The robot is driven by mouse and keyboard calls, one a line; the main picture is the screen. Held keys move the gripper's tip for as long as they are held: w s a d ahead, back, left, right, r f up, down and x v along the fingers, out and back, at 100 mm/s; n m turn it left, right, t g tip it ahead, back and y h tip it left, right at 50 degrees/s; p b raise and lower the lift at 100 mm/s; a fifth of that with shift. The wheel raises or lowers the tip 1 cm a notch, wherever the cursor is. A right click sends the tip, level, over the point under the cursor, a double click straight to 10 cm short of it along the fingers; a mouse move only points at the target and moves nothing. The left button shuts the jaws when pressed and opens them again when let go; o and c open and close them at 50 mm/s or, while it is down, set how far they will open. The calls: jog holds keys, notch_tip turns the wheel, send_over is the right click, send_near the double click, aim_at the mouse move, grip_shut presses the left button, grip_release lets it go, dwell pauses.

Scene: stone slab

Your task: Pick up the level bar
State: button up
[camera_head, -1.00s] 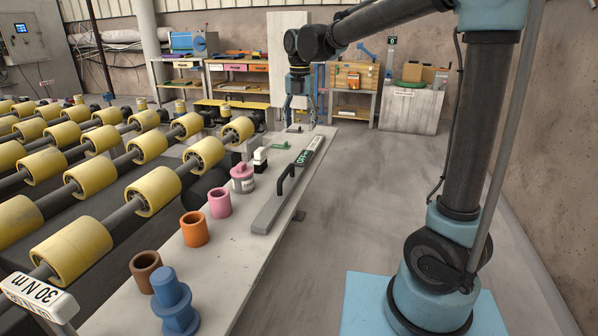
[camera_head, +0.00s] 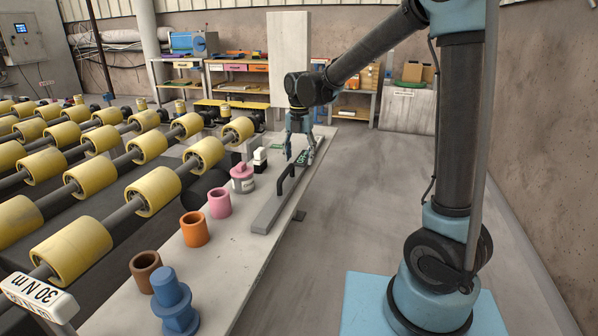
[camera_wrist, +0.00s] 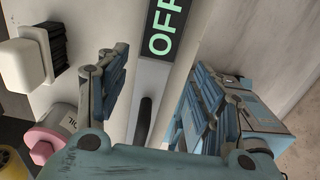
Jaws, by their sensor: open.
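The level bar (camera_head: 268,214) is a long grey bar with a black arched handle (camera_head: 285,183) and a dark panel with green letters. It lies lengthwise along the right side of the stone slab (camera_head: 245,255). My gripper (camera_head: 300,159) is open, pointing down over the bar's far end, and partly hides the panel. In the wrist view, the bar (camera_wrist: 151,84) runs between the spread fingers of my gripper (camera_wrist: 160,58). Its panel reads "OFF" (camera_wrist: 164,28), and the black handle shows below. I cannot tell the exact height of the fingers above the bar.
Left of the bar stand a pink lidded pot (camera_head: 242,179), a white-topped block (camera_head: 260,157), a pink cup (camera_head: 220,204), an orange cup (camera_head: 195,229), a brown cup (camera_head: 145,270) and a blue stepped part (camera_head: 174,302). Yellow rollers (camera_head: 152,190) flank the slab. Floor at right is clear.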

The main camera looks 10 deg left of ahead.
aim_at(298, 167)
jog(key=shift+a+f, duration=0.15)
jog(key=shift+f, duration=0.95)
jog(key=shift+a+f, duration=0.1)
jog(key=shift+f, duration=0.95)
grip_shut()
